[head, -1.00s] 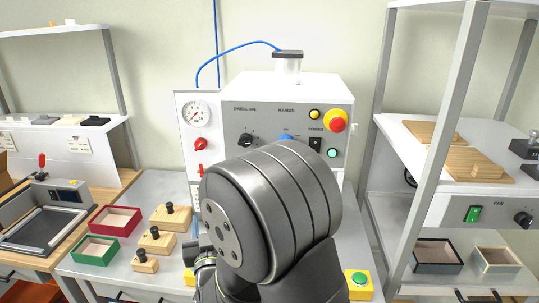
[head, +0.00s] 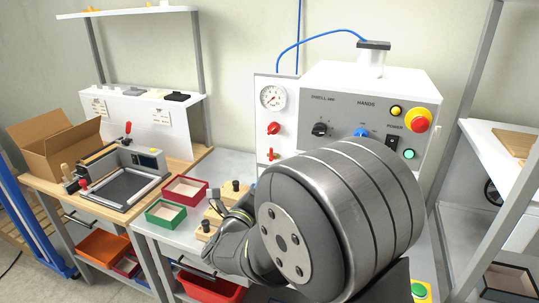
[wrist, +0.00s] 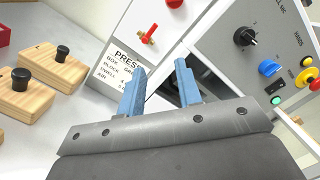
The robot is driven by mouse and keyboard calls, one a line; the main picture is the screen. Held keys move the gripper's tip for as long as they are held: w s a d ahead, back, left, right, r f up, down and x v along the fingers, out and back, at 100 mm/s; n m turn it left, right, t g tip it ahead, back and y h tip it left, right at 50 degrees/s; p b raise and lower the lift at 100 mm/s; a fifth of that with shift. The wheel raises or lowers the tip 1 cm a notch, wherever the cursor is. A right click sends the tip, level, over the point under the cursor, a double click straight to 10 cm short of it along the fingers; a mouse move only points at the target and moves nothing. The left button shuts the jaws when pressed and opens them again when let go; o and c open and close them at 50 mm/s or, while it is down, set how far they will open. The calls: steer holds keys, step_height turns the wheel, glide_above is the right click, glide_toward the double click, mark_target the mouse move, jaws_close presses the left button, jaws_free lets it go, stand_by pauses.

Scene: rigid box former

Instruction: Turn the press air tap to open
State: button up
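The press air tap (head: 272,155) is a small red lever on the light panel left of the press, below a red knob (head: 273,128) and a pressure gauge (head: 273,97). In the wrist view the red tap (wrist: 148,38) stands out from the panel, beyond the fingertips and slightly left of the gap between them. My gripper (wrist: 160,72) is open and empty, its two blue fingers apart and not visibly touching the tap. In the head view my large grey arm joint hides part of the press, and the fingertips cannot be made out.
The press front (head: 369,120) carries a black dial (head: 320,129), a blue knob (head: 361,133) and a red stop button (head: 417,121). Wooden blocks with black knobs (wrist: 41,88) lie left of my gripper. Red (head: 186,190) and green (head: 166,213) trays sit on the bench.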

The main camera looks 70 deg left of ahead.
steer(key=s+m, duration=0.1)
steer(key=m, duration=0.5)
steer(key=m+h, duration=0.2)
steer(key=m, duration=0.4)
glide_toward(271, 152)
steer(key=x, duration=0.8)
steer(key=shift+w+a+f, duration=0.1)
steer(key=shift+w+a, duration=0.15)
steer(key=shift+a, duration=0.05)
jaws_close()
